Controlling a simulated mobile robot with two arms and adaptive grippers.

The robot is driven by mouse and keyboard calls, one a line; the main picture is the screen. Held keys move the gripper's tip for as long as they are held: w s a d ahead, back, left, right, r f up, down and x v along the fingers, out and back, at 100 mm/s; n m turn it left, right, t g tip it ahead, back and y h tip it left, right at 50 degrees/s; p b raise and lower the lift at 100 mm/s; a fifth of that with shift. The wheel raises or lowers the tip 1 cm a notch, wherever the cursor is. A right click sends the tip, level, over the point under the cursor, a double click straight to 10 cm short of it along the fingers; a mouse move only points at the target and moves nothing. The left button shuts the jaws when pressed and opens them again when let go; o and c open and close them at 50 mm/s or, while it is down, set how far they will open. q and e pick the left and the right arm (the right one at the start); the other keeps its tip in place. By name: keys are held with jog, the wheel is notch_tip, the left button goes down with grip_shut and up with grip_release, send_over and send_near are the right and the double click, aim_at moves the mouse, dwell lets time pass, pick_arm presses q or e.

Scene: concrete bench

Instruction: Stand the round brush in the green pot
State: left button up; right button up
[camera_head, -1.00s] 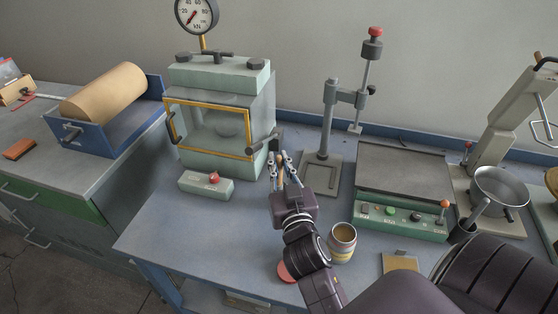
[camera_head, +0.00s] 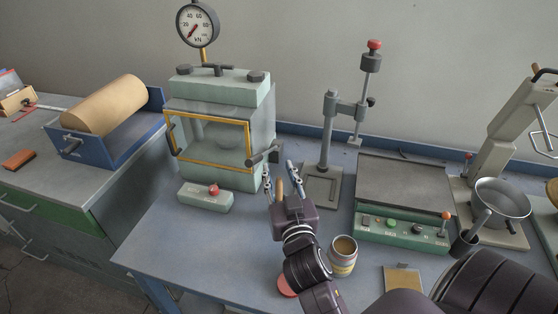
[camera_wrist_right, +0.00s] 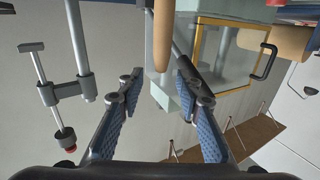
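A wooden handle (camera_head: 280,189), which looks like the round brush, shows between the fingers of my right gripper (camera_head: 281,170) in the head view. In the right wrist view the handle (camera_wrist_right: 162,38) comes in from the top edge, and its rounded end sits between the fingertips with a gap on both sides. My right gripper (camera_wrist_right: 158,79) is open. The bristles and whatever is under the brush are hidden. I cannot make out a green pot in either view. My left gripper is not in view.
The press (camera_head: 222,125) stands just behind my right gripper, with a button box (camera_head: 206,198) in front. A drill-type stand (camera_head: 328,150) and a green control unit (camera_head: 402,228) are to the right. A striped tin (camera_head: 343,258) stands beside my right arm. The front-left bench (camera_head: 175,245) is clear.

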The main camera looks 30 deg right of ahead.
notch_tip(320, 180, up, 9)
dwell(0.3)
dwell(0.9)
